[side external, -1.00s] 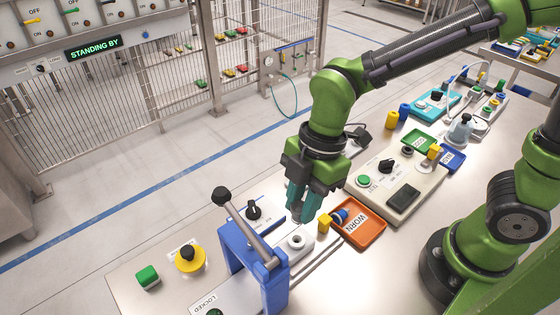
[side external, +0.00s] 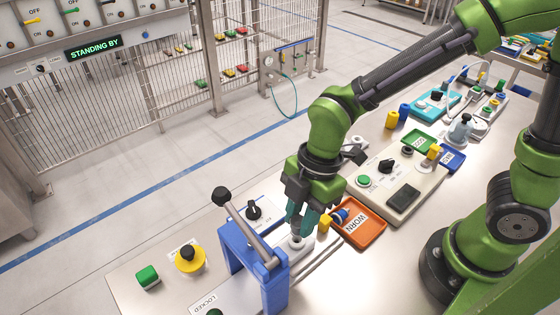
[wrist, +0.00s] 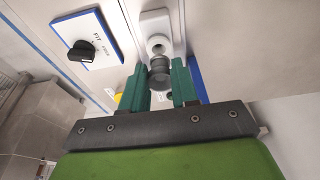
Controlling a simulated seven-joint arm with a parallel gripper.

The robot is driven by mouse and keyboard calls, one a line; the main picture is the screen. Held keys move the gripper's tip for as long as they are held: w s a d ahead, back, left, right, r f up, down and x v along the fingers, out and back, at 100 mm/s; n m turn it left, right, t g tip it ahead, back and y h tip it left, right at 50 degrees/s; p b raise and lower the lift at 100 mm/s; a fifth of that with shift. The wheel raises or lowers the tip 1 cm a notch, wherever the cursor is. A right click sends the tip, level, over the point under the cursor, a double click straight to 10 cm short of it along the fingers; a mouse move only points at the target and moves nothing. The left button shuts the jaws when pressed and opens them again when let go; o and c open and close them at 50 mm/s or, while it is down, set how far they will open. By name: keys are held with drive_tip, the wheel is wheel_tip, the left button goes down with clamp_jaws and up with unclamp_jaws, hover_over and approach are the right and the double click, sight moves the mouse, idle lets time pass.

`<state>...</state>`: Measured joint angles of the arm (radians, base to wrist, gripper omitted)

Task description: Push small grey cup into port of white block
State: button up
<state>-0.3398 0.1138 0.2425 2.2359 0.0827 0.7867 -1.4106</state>
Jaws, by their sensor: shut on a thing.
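The small grey cup (wrist: 159,75) is between the teal fingers of my gripper (wrist: 160,88) in the wrist view. My gripper is shut on it. The cup's far end is at the round port of the white block (wrist: 155,24), and it overlaps the port's lower rim in that view. In the side view, my gripper (side external: 300,222) is low over the white block (side external: 293,250), with the cup at or just above the port. I cannot tell whether the cup is inside the port or only touching it.
The blue clamp frame (side external: 275,285) with its raised lever (side external: 245,229) stands close at the left of my gripper. An orange WORN tray (side external: 371,232) with yellow and blue cups by it is at the right. A FIT selector panel (wrist: 87,47) lies beside the block.

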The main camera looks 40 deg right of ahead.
drive_tip(key=shift+d+x, duration=0.15)
drive_tip(key=shift+x, duration=0.45)
drive_tip(key=shift+d+x, duration=0.15)
drive_tip(key=shift+x, duration=0.4)
clamp_jaws()
idle(1.0)
drive_tip(key=o, duration=1)
unclamp_jaws()
drive_tip(key=shift+f, duration=0.1)
drive_tip(key=v, duration=0.6)
drive_tip(key=s+d+r+m+t, duration=0.1)
drive_tip(key=d+r+m+t, duration=0.2)
drive_tip(key=d+r+m, duration=0.2)
drive_tip(key=s+d+r+m+t, duration=0.1)
drive_tip(key=d+r+m+t, duration=0.3)
drive_tip(key=d+m, duration=0.7)
wheel_tip(320, 180, up, 2)
drive_tip(key=m, duration=0.6)
drive_tip(key=shift+d+h, duration=0.3)
drive_tip(key=shift+h, duration=0.1)
